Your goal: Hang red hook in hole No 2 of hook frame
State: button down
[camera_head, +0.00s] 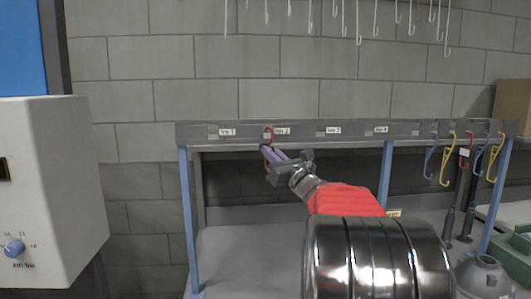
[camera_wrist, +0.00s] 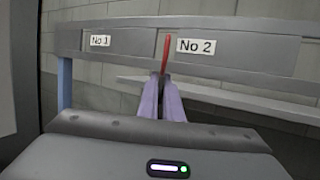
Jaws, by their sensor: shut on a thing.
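The red hook (camera_head: 268,133) is upright, its curved top against the grey hook frame (camera_head: 305,140), just left of the "No 2" label (camera_head: 282,131). In the wrist view the red hook (camera_wrist: 166,52) shows nearly edge-on as a thin upright strip beside the "No 2" label (camera_wrist: 196,46). My gripper (camera_head: 267,152) is shut on the hook's lower part with its purple fingers, just below the frame's rail. The fingers also show in the wrist view (camera_wrist: 163,82). Hole No 2 is not clearly visible, and I cannot tell whether the hook's tip is in it.
Several blue, yellow and red hooks (camera_head: 446,160) hang at the frame's right end. A blue post (camera_head: 188,220) stands at the left, and a white machine (camera_head: 45,190) is farther left. A grey shelf surface (camera_head: 250,250) lies below. White hooks hang overhead.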

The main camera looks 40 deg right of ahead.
jog(key=shift+f, duration=1.25)
dwell(0.6)
jog(key=c, duration=1.9)
grip_release()
jog(key=shift+o, duration=0.2)
jog(key=v, duration=1.3)
jog(key=shift+s, duration=0.35)
jog(key=shift+w+a+f, duration=0.1)
